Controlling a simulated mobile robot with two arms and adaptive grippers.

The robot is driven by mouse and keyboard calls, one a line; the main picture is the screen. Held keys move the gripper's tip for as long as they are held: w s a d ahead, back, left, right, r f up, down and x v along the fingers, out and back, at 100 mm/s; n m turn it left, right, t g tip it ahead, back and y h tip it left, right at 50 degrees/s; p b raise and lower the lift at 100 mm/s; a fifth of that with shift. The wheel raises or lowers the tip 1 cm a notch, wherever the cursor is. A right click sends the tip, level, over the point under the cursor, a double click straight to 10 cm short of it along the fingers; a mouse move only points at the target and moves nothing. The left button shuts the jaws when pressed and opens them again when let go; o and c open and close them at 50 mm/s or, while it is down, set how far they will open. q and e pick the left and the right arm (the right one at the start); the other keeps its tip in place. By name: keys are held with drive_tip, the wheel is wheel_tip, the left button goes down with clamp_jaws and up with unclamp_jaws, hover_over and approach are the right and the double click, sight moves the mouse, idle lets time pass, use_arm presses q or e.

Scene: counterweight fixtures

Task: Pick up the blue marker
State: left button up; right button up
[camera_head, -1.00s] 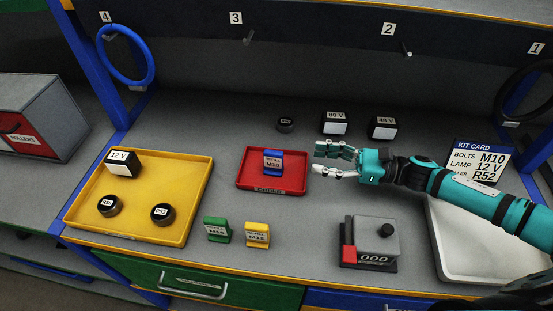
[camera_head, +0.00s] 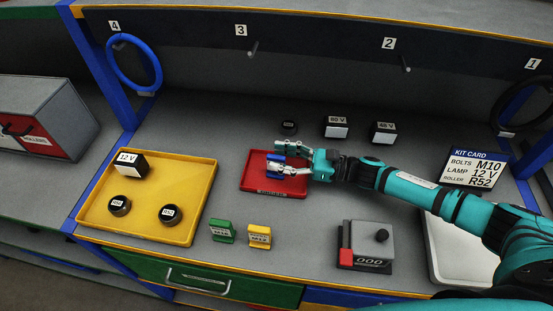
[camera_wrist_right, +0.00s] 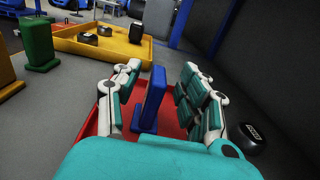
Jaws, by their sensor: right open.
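The blue marker (camera_wrist_right: 153,100) stands upright on the red tray (camera_wrist_right: 90,126) in the right wrist view. It is between the two fingers of my right gripper (camera_wrist_right: 160,98), with gaps visible on both sides. The gripper is open around it. In the head view, the right gripper (camera_head: 283,158) reaches over the red tray (camera_head: 258,183) from the right, and its fingers hide most of the blue marker (camera_head: 277,157). My left gripper is not in view.
A green marker (camera_head: 222,231) and a yellow marker (camera_head: 259,236) stand in front of the red tray. A yellow tray (camera_head: 190,228) is at left. A grey device (camera_head: 372,243) is at right front. Black blocks (camera_head: 336,127) and a roller (camera_head: 289,127) stand behind.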

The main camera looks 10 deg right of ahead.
drive_tip(key=shift+w+a+r, duration=0.15)
drive_tip(key=shift+w+a, duration=0.1)
drive_tip(key=shift+a, duration=0.55)
drive_tip(key=shift+d, duration=0.15)
drive_tip(key=c, duration=0.4)
clamp_jaws()
